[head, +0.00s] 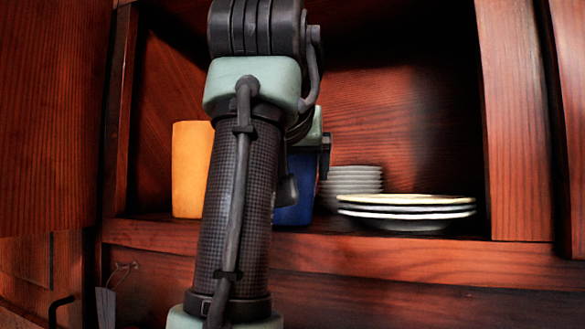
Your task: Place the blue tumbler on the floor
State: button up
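The blue tumbler (298,190) stands on the cabinet shelf. Its left side is hidden behind my arm. My gripper (310,160) is at the tumbler's upper part, mostly hidden behind my own arm links. A dark part of it shows at the tumbler's upper right. I cannot tell whether the fingers are open or shut, or whether they touch the tumbler. The floor is not in view.
An orange tumbler (191,168) stands on the shelf (340,226) to the left. A stack of small white dishes (352,182) and several wider plates (407,212) are close on the right. Cabinet side walls (513,120) bound the opening.

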jog(key=shift+f, duration=0.2)
jog(key=o, duration=1.1)
jog(key=shift+r, duration=0.15)
jog(key=shift+b+v, duration=3.2)
jog(key=shift+v, duration=2.85)
jog(key=shift+a, duration=0.1)
